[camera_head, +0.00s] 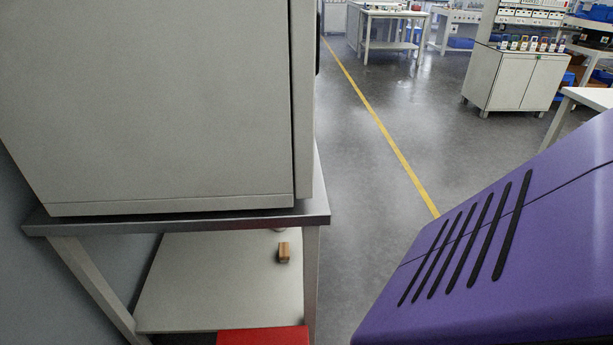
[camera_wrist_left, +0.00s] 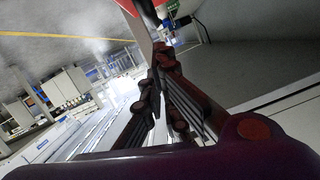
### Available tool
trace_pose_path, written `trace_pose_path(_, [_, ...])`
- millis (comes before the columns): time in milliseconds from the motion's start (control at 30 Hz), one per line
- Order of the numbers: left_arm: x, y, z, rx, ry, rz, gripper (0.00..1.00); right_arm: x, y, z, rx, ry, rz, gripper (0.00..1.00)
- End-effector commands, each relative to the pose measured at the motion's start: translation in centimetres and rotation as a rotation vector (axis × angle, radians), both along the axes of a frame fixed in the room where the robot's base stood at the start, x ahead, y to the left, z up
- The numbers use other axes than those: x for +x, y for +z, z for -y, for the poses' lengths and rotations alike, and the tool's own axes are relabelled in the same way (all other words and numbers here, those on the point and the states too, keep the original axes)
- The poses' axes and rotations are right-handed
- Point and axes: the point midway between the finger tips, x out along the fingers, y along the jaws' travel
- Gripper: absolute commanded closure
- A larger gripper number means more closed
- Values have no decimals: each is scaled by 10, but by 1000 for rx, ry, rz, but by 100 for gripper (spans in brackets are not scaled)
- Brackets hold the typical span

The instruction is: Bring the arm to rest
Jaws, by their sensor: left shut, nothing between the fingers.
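My left gripper (camera_wrist_left: 163,60) shows in the left wrist view, with its dark fingers drawn together at the tips. It is shut and nothing shows between the fingers. A pale narrow edge and a small red piece lie behind the fingertips, and I cannot tell how far away they are. Neither gripper is in the head view. The right gripper is in neither view.
A large grey cabinet (camera_head: 150,100) stands on a table (camera_head: 180,222) at the left. A small brown block (camera_head: 284,252) lies on its lower shelf (camera_head: 215,275), near a red box (camera_head: 263,337). The floor (camera_head: 355,180) beside it is clear. A white cabinet (camera_head: 515,80) stands farther back.

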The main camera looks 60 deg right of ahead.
Motion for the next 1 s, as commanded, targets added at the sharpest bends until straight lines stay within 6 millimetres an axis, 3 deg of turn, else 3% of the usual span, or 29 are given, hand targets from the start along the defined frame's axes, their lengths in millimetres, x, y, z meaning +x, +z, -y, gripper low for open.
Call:
trace_pose_path(200, [0,46,0,-5,1,3,100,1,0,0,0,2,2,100])
trace_pose_path(367, [1,69,0,-3,2,3,100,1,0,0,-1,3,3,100])
trace_pose_path(767, [1,82,0,-2,0,3,100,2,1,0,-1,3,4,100])
trace_pose_path(867, [3,93,0,-2,0,11,100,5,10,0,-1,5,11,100])
trace_pose_path(1000, [12,137,0,-2,1,47,100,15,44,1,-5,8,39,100])
